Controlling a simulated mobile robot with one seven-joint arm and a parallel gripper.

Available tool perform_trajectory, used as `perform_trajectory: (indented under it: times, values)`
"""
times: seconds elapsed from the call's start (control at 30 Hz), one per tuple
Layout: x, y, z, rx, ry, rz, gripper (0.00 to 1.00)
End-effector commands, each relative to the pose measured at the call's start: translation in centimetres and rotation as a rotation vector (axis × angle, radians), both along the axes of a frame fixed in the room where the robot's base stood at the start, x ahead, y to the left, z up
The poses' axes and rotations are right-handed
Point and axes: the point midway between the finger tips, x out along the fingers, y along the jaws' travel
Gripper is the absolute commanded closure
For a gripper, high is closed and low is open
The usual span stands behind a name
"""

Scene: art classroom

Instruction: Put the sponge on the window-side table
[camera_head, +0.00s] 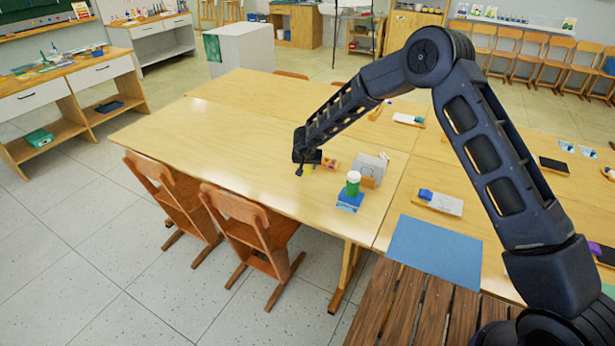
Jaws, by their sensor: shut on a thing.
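My gripper (306,163) is over the near right part of the large light-wood table (215,140). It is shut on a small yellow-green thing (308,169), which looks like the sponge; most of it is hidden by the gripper. I cannot tell whether it touches the tabletop. No window is in view, so I cannot tell which table is the window-side one.
Right of my gripper stand a green-capped jar (353,184), a blue box (349,201) and a whitish block (371,166). A blue mat (435,251) lies nearer. Wooden chairs (250,230) line the near edge. The table's left part is clear.

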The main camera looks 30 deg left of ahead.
Motion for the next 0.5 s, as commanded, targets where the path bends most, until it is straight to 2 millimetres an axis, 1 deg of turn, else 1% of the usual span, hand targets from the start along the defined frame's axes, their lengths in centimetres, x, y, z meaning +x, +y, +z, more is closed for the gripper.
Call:
perform_trajectory:
  times: [0.03,0.1,0.33,0.5]
  values:
    - [-0.1,0.0,-0.8,-0.002,-0.001,0.002,0.86]
    - [0.0,0.0,-1.5,-0.001,-0.001,0.002,0.86]
    - [0.0,0.0,-2.8,-0.001,-0.001,0.0,0.86]
    - [0.0,0.0,-4.9,-0.002,-0.001,0.001,0.86]
